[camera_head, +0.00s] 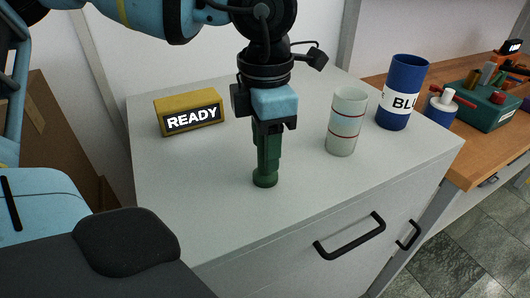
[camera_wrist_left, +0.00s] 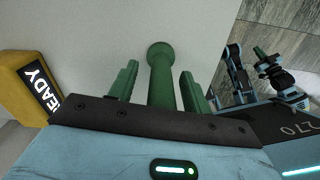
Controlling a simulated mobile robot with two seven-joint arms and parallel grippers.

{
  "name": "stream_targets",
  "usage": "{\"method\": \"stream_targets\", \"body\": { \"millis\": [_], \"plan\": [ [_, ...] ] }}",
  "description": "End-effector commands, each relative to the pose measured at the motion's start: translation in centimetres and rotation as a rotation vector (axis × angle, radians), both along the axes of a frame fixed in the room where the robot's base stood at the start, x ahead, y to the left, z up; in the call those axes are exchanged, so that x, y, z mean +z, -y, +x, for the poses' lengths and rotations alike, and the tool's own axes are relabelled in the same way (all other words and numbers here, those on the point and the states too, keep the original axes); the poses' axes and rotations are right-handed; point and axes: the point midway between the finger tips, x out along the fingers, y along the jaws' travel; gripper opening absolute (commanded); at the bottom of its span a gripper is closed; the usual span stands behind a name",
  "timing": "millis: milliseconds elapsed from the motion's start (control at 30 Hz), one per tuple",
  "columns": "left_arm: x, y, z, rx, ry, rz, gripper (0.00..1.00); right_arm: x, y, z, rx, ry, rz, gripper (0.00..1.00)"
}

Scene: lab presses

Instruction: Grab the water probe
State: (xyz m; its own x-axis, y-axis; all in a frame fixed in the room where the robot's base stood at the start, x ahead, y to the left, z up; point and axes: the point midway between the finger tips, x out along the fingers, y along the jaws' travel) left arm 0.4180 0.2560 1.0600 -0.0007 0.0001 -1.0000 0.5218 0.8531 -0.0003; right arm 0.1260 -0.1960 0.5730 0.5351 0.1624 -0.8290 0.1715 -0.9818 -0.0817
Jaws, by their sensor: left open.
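The water probe is likely the slim dark green piece with a round end (camera_head: 265,180), low on the white cabinet top in the head view. In the left wrist view the same green probe (camera_wrist_left: 159,75) lies between the two green fingers. My left gripper (camera_head: 267,158) points down over it, with its fingers open on either side. Gaps show between the probe and both fingers in the wrist view. The upper part of the probe is hidden by the gripper. My right gripper (camera_wrist_left: 262,55) seems to show small at the right of the wrist view; its jaws are unclear.
A yellow block marked READY (camera_head: 190,111) stands left of the gripper. A pale cup with red rings (camera_head: 346,122) and a blue labelled cup (camera_head: 403,92) stand to the right. A wooden bench (camera_head: 478,140) with a green toolbox (camera_head: 482,107) adjoins. The cabinet front is clear.

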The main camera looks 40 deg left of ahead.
Motion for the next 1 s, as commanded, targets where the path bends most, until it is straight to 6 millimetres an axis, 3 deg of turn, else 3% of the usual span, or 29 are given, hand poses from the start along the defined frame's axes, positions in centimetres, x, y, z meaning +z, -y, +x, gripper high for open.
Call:
{"method": "stream_targets", "body": {
  "millis": [333, 700, 1000],
  "plan": [
    [-0.79, 0.02, -0.01, 0.000, 0.002, -0.001, 0.49, -0.03, 0.00, -0.04, -0.001, -0.001, 0.000, 0.00],
    [-0.76, 0.01, -0.01, 0.000, 0.002, -0.001, 0.00, -0.04, -0.01, -0.16, -0.001, -0.002, 0.000, 0.00],
    [-0.58, 0.02, 0.01, 0.000, 0.002, 0.000, 0.00, -0.05, -0.01, -0.32, -0.001, -0.005, 0.001, 0.00]
  ]
}}
